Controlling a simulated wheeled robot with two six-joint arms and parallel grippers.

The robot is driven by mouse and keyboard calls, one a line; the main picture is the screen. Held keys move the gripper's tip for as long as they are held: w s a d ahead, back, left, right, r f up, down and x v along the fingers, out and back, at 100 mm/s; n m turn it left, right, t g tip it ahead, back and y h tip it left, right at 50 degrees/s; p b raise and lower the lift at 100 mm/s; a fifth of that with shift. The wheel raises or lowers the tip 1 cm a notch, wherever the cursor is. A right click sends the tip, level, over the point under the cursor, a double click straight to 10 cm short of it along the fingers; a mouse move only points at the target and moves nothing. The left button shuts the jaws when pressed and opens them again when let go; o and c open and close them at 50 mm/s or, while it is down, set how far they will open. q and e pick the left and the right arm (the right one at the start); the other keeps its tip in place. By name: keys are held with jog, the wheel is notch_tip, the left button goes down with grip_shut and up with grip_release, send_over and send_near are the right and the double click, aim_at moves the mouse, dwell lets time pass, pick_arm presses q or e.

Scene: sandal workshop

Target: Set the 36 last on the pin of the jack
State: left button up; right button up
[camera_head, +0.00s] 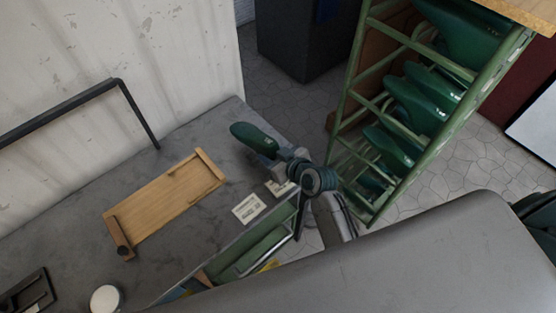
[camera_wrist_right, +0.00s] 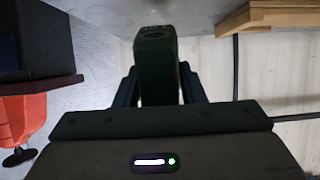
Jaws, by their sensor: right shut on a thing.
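A dark green last (camera_head: 252,137) is held in my right gripper (camera_head: 274,154), above the grey bench's far right end. The last points up and left in the head view, and no size number can be read on it. In the right wrist view the last (camera_wrist_right: 158,65) stands between the two dark fingers of my right gripper (camera_wrist_right: 160,90), which are shut on it. I cannot pick out the jack or its pin for certain in either view. My left gripper is not in view.
A wooden board (camera_head: 165,196) with raised ends lies on the grey bench (camera_head: 85,213). A printed card (camera_head: 249,208) lies near the bench's right edge. A green rack (camera_head: 437,140) with several green lasts stands right. A white round pot (camera_head: 105,299) stands at front left.

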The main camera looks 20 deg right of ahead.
aim_at(256, 141)
jog(key=shift+w+a+b, duration=0.3)
jog(key=shift+w+a, duration=0.15)
jog(key=shift+w, duration=0.6)
jog(key=shift+w+a+b, duration=0.3)
jog(key=shift+w+a, duration=0.1)
jog(key=shift+w, duration=0.7)
jog(key=shift+w+a+b, duration=0.3)
jog(key=shift+w+a, duration=0.15)
jog(key=shift+w, duration=0.6)
jog(key=shift+w+a+f, duration=0.1)
jog(key=shift+w+f, duration=0.05)
jog(key=shift+f, duration=0.1)
jog(key=shift+f+b, duration=0.9)
jog(key=shift+f, duration=0.5)
jog(key=shift+f, duration=0.1)
jog(key=shift+f, duration=0.15)
jog(key=o, duration=1)
jog(key=shift+o, duration=0.3)
